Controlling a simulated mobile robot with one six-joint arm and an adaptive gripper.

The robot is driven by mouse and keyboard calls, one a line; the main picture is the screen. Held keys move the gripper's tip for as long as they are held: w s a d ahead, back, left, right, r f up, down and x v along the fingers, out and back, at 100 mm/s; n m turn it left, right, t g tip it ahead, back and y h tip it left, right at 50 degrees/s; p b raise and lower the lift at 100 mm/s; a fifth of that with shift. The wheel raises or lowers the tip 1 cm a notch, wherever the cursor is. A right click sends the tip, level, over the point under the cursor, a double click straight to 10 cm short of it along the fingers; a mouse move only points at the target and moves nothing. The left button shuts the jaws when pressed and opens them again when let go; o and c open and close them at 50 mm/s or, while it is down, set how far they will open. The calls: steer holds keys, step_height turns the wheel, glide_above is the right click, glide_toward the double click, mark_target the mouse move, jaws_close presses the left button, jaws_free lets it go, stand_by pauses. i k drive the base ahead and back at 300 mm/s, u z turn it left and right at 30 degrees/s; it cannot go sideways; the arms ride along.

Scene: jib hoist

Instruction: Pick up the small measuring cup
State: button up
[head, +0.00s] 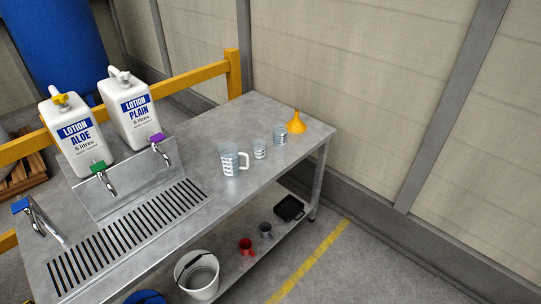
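Three clear measuring vessels with printed marks stand upright in a row on the metal bench top, right of the sink. The nearest is a larger jug (231,160) with a handle. The middle one is a small measuring cup (260,149). The third, a beaker-like cup (280,135), stands just beyond it and looks close in size, perhaps slightly bigger. There are small gaps between them. My gripper is not in this view.
White lotion jugs (128,108) and taps stand left over the slotted drain (130,233). The lower shelf holds a white bucket (198,289), red mug (246,246), grey mug (265,230) and black tray (289,208).

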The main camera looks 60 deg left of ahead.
mark_target(259, 145)
steer(key=z, duration=0.1)
steer(key=k, duration=1.2)
steer(key=u, duration=2.05)
steer(key=i, duration=0.7)
steer(key=z, duration=0.15)
